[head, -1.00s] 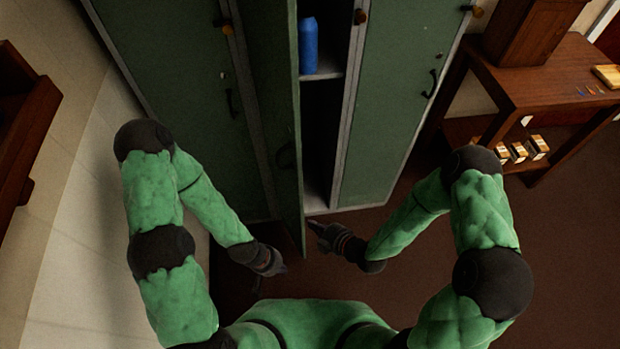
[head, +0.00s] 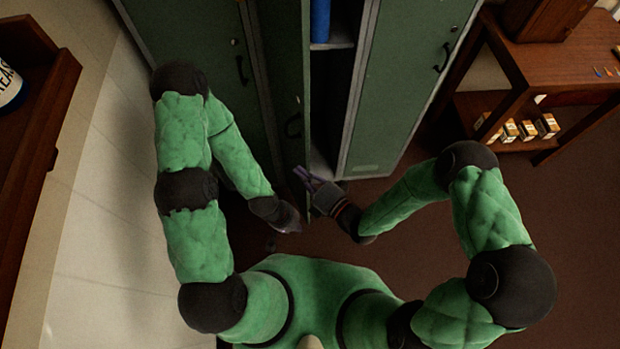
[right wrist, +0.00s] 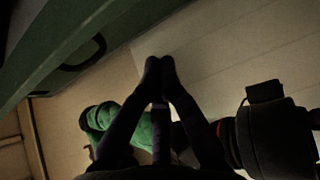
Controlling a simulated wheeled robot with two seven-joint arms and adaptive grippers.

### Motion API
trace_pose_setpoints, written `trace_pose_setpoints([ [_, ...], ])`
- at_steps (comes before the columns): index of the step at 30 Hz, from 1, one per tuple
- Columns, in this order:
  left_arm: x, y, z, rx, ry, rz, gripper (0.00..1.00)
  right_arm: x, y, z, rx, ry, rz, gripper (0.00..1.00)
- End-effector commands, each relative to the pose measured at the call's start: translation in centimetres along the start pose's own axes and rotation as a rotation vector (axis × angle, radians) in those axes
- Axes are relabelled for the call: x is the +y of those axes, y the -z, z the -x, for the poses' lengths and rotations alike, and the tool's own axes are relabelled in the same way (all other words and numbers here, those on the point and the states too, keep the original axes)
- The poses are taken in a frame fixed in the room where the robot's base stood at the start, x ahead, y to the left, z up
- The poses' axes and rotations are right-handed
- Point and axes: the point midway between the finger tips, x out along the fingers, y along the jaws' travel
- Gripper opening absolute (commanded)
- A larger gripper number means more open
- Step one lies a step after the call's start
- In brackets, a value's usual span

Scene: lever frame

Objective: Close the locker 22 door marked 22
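The open green locker door (head: 288,75) swings out from the middle locker in the head view, nearly edge-on, with a dark handle (head: 293,126). No number can be read on it. My right gripper (head: 302,176) is by the door's lower free edge; contact cannot be told. In the right wrist view its fingertips (right wrist: 160,66) meet with nothing seen between them. A green panel with a dark handle (right wrist: 78,58) fills the upper left there. My left gripper (head: 294,224) is low, left of the right one; its fingers are too dark to read.
A blue object (head: 320,20) stands on a shelf inside the open locker. A closed green locker door (head: 405,90) is to its right. A wooden table (head: 560,70) with small boxes stands at right, a wooden shelf (head: 35,130) at left. The floor at right is clear.

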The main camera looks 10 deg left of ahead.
Motion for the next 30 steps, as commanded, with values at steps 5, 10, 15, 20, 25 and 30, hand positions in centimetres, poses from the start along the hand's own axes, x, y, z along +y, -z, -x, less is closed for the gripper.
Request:
trace_pose_setpoints([
  [5,-0.1,0.0,-0.4,0.000,0.000,0.000,0.00,-0.1,0.1,-2.4,0.003,0.000,0.001,0.00],
  [10,-0.3,0.0,-0.8,0.000,0.000,0.000,0.00,-0.1,0.0,-4.4,0.002,-0.001,0.000,0.00],
  [15,-0.4,0.1,-1.1,0.000,0.000,0.000,0.00,-0.1,-0.9,-5.1,-0.005,0.001,-0.003,0.00],
  [20,-0.5,0.1,-1.5,0.000,0.000,0.000,0.00,-0.1,-2.2,-4.6,-0.004,0.001,-0.002,0.00],
  [25,-0.6,0.1,-1.8,0.000,0.000,0.000,0.00,-0.1,-3.4,-4.1,-0.003,0.002,-0.003,0.00],
  [30,-0.6,0.1,-1.8,0.000,0.000,0.000,0.00,0.0,-3.8,-4.0,-0.001,0.001,-0.002,0.00],
])
